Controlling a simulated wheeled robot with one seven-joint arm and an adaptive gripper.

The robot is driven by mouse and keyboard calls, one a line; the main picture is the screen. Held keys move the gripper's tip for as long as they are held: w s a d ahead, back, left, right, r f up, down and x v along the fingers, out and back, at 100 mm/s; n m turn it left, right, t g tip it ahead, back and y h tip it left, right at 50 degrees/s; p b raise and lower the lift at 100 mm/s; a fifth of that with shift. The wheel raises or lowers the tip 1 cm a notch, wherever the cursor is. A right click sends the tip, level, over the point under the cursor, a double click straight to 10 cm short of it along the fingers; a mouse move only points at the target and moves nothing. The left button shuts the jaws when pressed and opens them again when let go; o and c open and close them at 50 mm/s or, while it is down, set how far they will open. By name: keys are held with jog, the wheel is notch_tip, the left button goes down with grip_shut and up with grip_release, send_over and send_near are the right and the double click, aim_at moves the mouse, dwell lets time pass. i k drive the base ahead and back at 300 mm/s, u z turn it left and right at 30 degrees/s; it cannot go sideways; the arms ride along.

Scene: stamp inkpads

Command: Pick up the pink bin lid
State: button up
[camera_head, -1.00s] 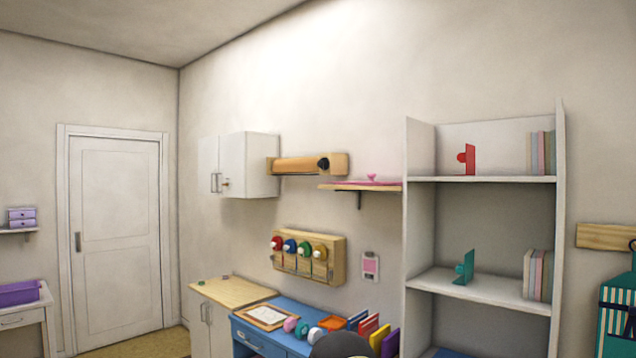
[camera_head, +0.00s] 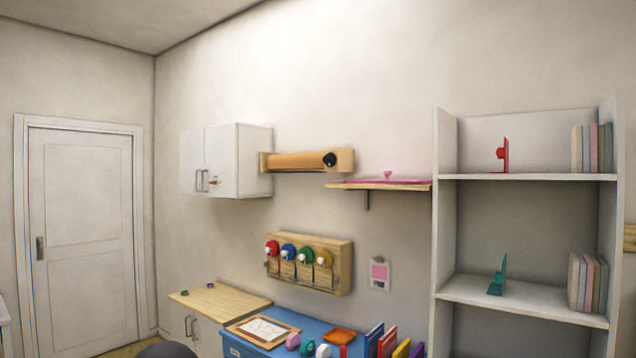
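The pink bin lid (camera_head: 388,181) lies flat on a small wooden wall shelf (camera_head: 350,186), seen nearly edge-on. A small pink knob (camera_head: 388,174) stands up from its top. The shelf is on the back wall, left of the tall white bookshelf. My gripper is not in view. A dark rounded shape at the bottom edge may be part of my arm, but I cannot tell.
A blue desk (camera_head: 245,347) below holds a clipboard, several small items and upright coloured folders. A white wall cabinet (camera_head: 225,160), a paper roll holder (camera_head: 300,160) and a tape rack (camera_head: 310,262) hang nearby. The tall bookshelf (camera_head: 446,230) stands at right.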

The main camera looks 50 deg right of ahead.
aim_at(387, 177)
jog(key=i, duration=1.4)
jog(key=z, duration=1.35)
jog(key=i, duration=0.8)
jog(key=z, duration=0.75)
